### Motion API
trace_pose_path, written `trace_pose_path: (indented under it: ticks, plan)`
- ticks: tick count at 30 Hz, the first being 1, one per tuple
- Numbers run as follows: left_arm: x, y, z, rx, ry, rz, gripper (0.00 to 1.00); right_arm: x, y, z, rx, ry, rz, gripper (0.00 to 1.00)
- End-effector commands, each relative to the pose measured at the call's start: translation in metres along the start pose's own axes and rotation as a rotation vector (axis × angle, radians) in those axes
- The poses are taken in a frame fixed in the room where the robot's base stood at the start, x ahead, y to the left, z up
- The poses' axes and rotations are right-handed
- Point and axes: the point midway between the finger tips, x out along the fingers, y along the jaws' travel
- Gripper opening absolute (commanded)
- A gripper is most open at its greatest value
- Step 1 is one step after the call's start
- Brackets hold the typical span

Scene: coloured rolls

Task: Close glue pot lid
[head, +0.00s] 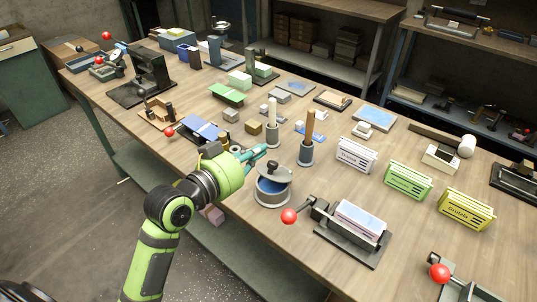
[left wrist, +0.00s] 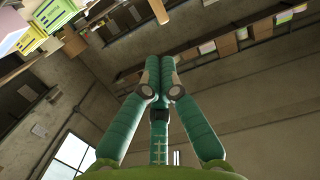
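The glue pot (head: 271,198) is a round grey pot with blue inside, standing near the front edge of the workbench. Its grey lid (head: 282,174) with a dark knob sits raised over the back of the pot, and the blue inside shows below it. My left gripper (head: 262,150) has teal fingers and is just behind and to the left of the lid, apart from it as far as I can tell. In the left wrist view its fingertips (left wrist: 160,64) meet with nothing visible between them. The pot is not recognisable in that view. My right gripper is not in view.
Two upright handled tools in grey holders, one pale (head: 271,112) and one wooden (head: 308,130), stand behind the pot. A press with a red ball handle (head: 289,216) is close on the right. Coloured card boxes (head: 409,180) stand farther right. The bench is crowded behind the gripper.

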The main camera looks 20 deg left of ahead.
Motion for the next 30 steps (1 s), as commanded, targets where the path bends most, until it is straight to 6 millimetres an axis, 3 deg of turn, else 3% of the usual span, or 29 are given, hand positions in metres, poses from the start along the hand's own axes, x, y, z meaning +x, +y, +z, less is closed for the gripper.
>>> trace_pose_path:
  ticks: [9, 12, 18, 30]
  plan:
    - [0.062, 0.001, -0.002, -0.001, -0.002, 0.001, 0.0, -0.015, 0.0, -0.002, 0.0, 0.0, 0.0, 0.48]
    - [0.056, 0.001, 0.017, -0.001, -0.009, 0.0, 0.0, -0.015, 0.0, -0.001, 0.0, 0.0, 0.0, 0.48]
    - [0.049, 0.001, 0.035, -0.001, -0.006, 0.0, 0.0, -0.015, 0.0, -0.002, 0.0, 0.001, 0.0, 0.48]
    - [0.047, 0.0, 0.039, 0.001, -0.004, 0.0, 0.0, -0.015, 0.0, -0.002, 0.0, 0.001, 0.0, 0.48]
